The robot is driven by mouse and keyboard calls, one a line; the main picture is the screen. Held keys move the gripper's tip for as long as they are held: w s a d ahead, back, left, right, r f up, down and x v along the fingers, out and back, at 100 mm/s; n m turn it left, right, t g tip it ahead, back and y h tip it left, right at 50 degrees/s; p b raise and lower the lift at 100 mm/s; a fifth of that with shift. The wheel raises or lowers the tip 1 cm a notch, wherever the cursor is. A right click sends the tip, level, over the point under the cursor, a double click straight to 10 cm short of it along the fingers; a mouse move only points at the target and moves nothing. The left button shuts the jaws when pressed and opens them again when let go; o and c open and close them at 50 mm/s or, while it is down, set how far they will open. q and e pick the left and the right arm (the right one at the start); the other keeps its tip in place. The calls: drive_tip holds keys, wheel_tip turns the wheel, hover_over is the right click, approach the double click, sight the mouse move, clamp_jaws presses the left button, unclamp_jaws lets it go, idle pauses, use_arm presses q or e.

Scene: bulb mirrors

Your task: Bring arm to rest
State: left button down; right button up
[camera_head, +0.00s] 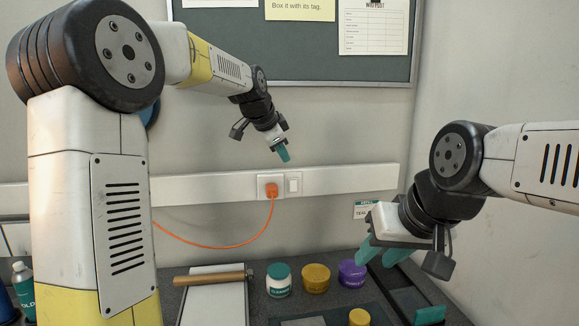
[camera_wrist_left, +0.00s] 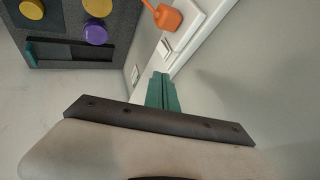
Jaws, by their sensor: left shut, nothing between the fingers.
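My left arm reaches in from the left in the head view. Its gripper (camera_head: 283,153) hangs in the air before the wall, above the white wall rail (camera_head: 215,187). Its teal fingers are together and empty; the left wrist view shows them pressed side by side (camera_wrist_left: 162,90). My right gripper (camera_head: 382,252) is at the right, low over the worktop. Its two teal fingers are apart, with nothing seen held between them. They partly overlap the purple-lidded jar (camera_head: 352,273) in the picture; whether they touch it I cannot tell.
A noticeboard (camera_head: 300,40) hangs above.

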use_arm(q)
drive_tip(key=shift+s+a+r, duration=0.15)
drive_tip(key=shift+a+r, duration=0.05)
drive_tip(key=shift+r, duration=0.25)
